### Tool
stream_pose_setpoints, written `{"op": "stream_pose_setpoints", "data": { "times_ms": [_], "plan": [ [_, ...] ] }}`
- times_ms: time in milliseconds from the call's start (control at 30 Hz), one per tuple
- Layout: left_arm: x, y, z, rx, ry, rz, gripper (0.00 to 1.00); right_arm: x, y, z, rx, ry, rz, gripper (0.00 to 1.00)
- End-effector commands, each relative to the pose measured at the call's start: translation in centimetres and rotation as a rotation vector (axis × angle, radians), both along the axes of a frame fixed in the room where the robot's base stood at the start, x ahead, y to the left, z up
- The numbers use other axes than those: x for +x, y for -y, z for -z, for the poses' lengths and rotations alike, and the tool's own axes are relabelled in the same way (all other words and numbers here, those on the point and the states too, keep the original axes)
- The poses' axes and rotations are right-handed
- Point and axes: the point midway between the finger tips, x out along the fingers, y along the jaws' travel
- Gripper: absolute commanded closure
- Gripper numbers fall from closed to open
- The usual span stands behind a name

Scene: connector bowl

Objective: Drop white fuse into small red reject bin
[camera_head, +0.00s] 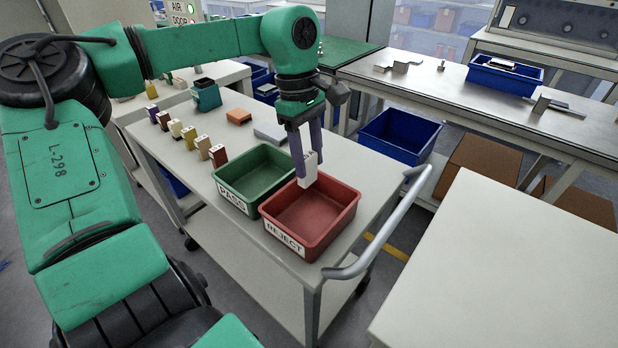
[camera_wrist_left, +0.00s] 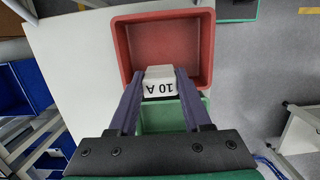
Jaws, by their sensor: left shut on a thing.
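The white fuse (camera_head: 308,168) is held between the purple fingers of my left gripper (camera_head: 307,172). In the left wrist view the fuse (camera_wrist_left: 160,82) shows a "10 A" label, with the gripper's fingertips (camera_wrist_left: 162,80) on both its sides. The small red bin (camera_head: 310,212) has a REJECT label on its front and looks empty. The fuse hangs at the bin's back left edge in the head view. In the left wrist view the red bin (camera_wrist_left: 203,50) opens below and beyond the fuse. My right gripper is not in view.
A green PASS bin (camera_head: 255,178) stands directly left of the red bin on the cart. Several coloured fuses (camera_head: 190,137) stand in a row at the cart's left. A curved handle (camera_head: 385,235) runs along the cart's right end. A blue bin (camera_head: 400,135) lies beyond.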

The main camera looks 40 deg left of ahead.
Motion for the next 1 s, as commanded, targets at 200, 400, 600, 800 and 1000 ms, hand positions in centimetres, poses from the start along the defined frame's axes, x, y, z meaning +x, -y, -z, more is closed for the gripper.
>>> {"op": "stream_pose_setpoints", "data": {
  "times_ms": [200, 400, 600, 800, 1000],
  "plan": [
    [0.0, 0.0, 1.3, 0.000, 0.000, 0.000, 1.00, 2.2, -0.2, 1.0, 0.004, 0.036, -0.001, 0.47],
    [0.0, 0.0, 1.2, 0.000, 0.000, 0.000, 0.25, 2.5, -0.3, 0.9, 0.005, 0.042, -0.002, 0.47],
    [0.0, 0.0, 1.2, 0.000, 0.000, 0.000, 0.16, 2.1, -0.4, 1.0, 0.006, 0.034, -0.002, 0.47],
    [0.0, -0.1, 0.7, 0.001, 0.000, 0.000, 0.16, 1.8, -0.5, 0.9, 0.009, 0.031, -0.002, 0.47],
    [0.1, -0.8, -3.8, 0.003, 0.005, -0.003, 0.16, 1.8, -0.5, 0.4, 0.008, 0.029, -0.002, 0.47]
  ]
}}
